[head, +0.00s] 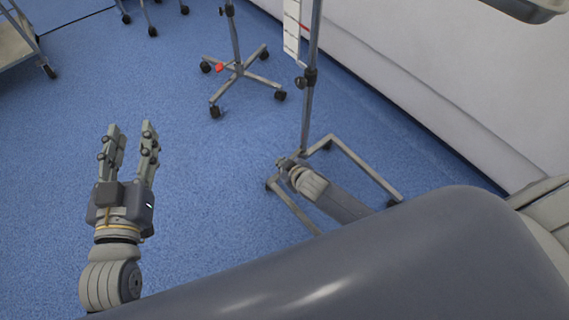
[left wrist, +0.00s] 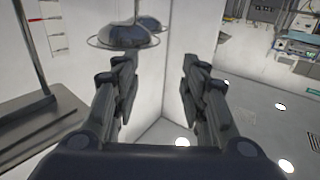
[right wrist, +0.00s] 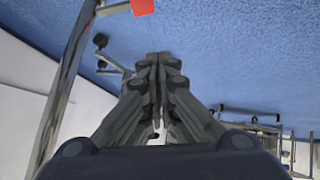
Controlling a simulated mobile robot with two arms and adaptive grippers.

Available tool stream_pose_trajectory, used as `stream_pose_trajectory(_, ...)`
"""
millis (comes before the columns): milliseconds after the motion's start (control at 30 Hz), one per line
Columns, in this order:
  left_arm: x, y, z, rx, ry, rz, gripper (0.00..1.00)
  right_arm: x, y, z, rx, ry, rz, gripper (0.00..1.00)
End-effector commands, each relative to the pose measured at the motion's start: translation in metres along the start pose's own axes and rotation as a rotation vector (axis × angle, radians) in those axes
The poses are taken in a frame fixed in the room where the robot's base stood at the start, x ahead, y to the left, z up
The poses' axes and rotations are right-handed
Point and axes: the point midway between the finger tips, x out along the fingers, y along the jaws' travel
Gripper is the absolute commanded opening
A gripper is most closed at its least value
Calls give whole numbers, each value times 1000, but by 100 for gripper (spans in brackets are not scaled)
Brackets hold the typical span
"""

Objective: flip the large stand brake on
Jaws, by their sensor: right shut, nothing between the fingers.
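A tall stand (head: 310,95) with a rectangular floor frame (head: 365,165) stands at centre right in the head view. Further back is a stand with a star-shaped wheeled base (head: 238,70); a small red tab (head: 219,68) shows on it. In the right wrist view a red piece (right wrist: 143,6) lies at the top edge, partly cut off, beyond my fingertips; I cannot tell which stand it belongs to. My right gripper (right wrist: 158,57) is shut and empty, low by the rectangular frame. My left gripper (head: 132,130) is open and empty, pointing up, away from both stands.
A grey pole (right wrist: 65,90) runs close on the left of my right gripper in its wrist view. A white wall (head: 420,75) borders the right side. A wheeled cart (head: 20,45) is at far left. Blue floor (head: 190,170) is clear between my grippers.

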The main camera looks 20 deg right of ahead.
Motion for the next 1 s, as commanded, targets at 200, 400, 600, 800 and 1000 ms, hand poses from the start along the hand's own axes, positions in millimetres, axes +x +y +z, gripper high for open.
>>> stream_pose_trajectory(200, -3, -3, 19, 2, -97, -6, 40, -8, 0, 0, -1, 0, 1, 0)
stream_pose_trajectory(400, -4, -3, 22, 2, -113, -7, 40, -9, 0, 0, -1, 0, 1, 0)
stream_pose_trajectory(600, -4, -3, 22, 2, -112, -7, 40, -9, -1, 0, 0, 1, 1, 0)
stream_pose_trajectory(800, -4, -3, 22, 2, -111, -7, 40, -9, -1, 0, 0, 1, 1, 0)
stream_pose_trajectory(1000, -4, -3, 22, 2, -111, -6, 40, -22, -10, -20, 24, 49, -17, 0)
